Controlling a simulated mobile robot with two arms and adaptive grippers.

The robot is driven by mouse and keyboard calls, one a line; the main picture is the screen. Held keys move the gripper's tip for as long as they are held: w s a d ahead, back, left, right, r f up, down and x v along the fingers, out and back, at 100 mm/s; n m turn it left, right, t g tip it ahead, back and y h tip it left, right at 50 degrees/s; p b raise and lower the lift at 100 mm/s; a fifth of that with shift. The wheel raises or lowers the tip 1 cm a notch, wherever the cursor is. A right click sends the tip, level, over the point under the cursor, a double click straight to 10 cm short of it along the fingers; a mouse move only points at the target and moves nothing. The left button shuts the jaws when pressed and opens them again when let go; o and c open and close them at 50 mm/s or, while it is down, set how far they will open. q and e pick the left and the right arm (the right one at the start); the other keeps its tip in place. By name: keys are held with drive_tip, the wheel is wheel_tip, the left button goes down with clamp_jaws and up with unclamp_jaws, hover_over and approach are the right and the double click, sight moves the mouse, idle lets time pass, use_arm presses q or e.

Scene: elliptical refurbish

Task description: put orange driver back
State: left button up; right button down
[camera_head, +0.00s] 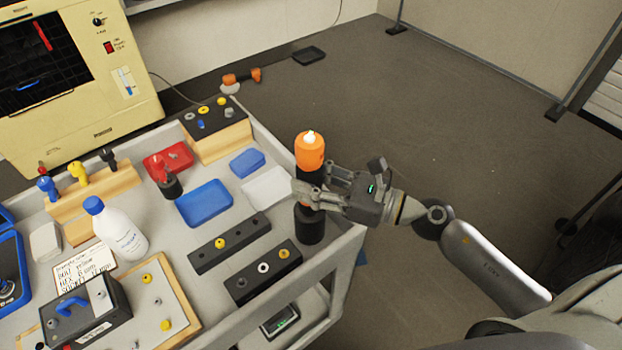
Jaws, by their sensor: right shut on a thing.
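The orange driver (309,152) stands upright near the right edge of the grey cart, its orange body on top with a pale tip. My right gripper (311,186) reaches in from the right and is shut on the driver's dark lower part. Directly below is a black cylindrical holder (310,228) on the cart's right corner. The fingers hide part of the driver, so I cannot tell whether its lower end is inside the holder or just above it. My left gripper is not in view.
The cart top (205,267) is crowded. A white tray (268,189), a blue tray (204,203) and two black blocks, one of them the front block (263,272), lie left of the holder. A white bottle (116,232) stands farther left. Open floor lies to the right.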

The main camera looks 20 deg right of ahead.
drive_tip(key=shift+f+b, duration=0.35)
drive_tip(key=c, duration=0.9)
unclamp_jaws()
drive_tip(key=shift+o, duration=0.2)
drive_tip(key=shift+f, duration=0.1)
drive_tip(key=shift+s, duration=0.1)
drive_tip(key=v, duration=1.2)
